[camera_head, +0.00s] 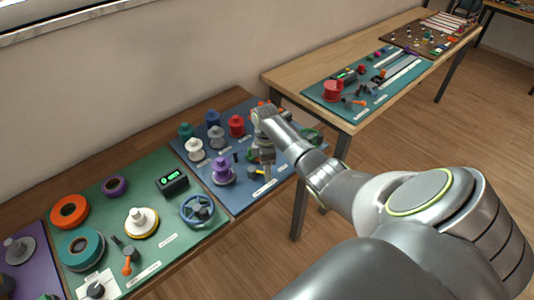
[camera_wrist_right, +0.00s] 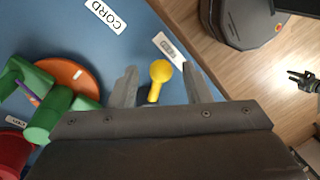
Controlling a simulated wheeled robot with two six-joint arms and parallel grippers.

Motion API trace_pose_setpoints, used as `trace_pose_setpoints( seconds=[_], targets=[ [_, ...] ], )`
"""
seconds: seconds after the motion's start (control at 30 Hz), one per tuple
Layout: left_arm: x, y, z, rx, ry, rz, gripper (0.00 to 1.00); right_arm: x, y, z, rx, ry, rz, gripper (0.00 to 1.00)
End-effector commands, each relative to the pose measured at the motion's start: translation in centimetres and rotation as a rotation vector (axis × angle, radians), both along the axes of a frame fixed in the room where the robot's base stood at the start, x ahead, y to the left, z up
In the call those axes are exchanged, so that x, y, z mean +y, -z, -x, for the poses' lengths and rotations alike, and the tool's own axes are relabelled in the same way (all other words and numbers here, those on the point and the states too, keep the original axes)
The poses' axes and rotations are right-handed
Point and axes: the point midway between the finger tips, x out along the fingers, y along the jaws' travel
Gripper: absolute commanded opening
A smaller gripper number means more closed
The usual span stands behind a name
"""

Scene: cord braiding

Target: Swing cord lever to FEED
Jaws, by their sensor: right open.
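The cord lever has a round yellow knob (camera_wrist_right: 160,70) and a short yellow arm that runs down to a dark base. It stands on a blue board (camera_wrist_right: 120,70). In the right wrist view my right gripper (camera_wrist_right: 162,88) is open, with one finger on each side of the lever and visible gaps to both. In the head view my right gripper (camera_head: 264,168) reaches down over the blue board, and a bit of yellow shows beside it. A second label by the knob is partly covered. My left gripper is not in view.
White, purple and red spools (camera_head: 236,125) stand on the blue board left of and behind my gripper. A green part (camera_wrist_right: 50,115) and an orange disc (camera_wrist_right: 72,76) lie left of the fingers. The green board (camera_head: 150,200) is crowded. Open floor lies beyond the table edge.

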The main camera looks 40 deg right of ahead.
Motion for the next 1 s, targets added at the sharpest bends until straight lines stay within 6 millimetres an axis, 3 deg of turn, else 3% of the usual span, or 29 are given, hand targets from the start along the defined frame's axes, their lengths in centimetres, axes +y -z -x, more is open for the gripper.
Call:
trace_pose_setpoints(
  seconds=[0.17, 0.47, 0.63, 1.0],
  targets=[
    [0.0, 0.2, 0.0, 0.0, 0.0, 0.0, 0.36, -0.3, -2.0, -0.5, -0.006, -0.001, 0.002, 0.44],
    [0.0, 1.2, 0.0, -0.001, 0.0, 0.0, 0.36, -1.0, -9.0, -1.6, -0.007, -0.001, 0.004, 0.44],
    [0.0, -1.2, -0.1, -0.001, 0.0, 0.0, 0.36, -1.3, -13.3, -2.1, -0.001, 0.0, 0.001, 0.44],
    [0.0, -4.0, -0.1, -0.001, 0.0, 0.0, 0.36, -1.7, -16.8, -2.8, -0.001, 0.0, 0.001, 0.44]
  ],
)
